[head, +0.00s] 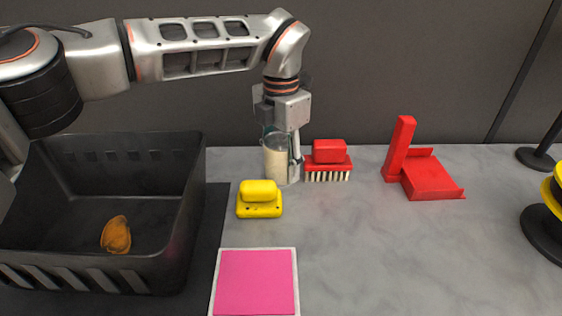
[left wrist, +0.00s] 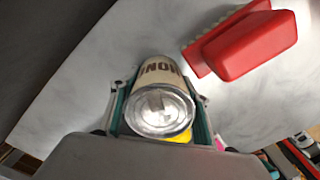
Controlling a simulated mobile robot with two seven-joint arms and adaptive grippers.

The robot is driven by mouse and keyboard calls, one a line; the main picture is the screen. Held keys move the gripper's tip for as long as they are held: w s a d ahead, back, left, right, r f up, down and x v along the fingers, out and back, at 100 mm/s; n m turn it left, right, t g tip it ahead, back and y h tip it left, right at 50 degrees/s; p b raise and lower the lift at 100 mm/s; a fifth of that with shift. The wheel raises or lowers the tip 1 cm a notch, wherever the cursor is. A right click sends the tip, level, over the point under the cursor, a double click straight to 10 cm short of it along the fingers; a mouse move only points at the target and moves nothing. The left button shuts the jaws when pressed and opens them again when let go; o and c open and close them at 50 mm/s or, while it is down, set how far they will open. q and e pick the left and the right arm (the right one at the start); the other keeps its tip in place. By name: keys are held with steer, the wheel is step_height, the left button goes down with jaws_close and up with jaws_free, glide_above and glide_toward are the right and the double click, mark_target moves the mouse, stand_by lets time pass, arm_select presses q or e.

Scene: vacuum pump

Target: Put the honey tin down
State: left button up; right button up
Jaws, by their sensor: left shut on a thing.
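The honey tin (head: 275,162) is a pale, upright can with a silver top, behind the yellow block at the back of the counter. My left gripper (head: 281,168) points down with its fingers on either side of the tin, shut on it. In the left wrist view the tin (left wrist: 162,102) sits between the fingers (left wrist: 160,112), its metal lid facing the camera and part of its lettering showing. The tin's base is at or very near the counter top; I cannot tell if it touches. My right gripper is not in view.
A red brush (head: 328,158) stands just right of the tin; a yellow handled block (head: 259,199) is in front. A red dustpan-like piece (head: 430,178) is farther right. A black crate (head: 190,215) holding an orange item (head: 116,235) is left. A pink pad (head: 256,282) lies in front.

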mark_target(281, 140)
arm_select(q)
steer(key=o, duration=1.4)
steer(key=shift+o, duration=0.2)
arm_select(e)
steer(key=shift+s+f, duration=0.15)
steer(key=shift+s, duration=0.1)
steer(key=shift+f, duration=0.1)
arm_select(q)
step_height(281, 140, up, 6)
steer(key=shift+r+p, duration=0.2)
steer(key=shift+p, duration=0.3)
step_height(281, 140, up, 6)
steer(key=shift+s+f+p, duration=0.1)
steer(key=shift+f+p, duration=0.05)
steer(key=shift+p, duration=0.2)
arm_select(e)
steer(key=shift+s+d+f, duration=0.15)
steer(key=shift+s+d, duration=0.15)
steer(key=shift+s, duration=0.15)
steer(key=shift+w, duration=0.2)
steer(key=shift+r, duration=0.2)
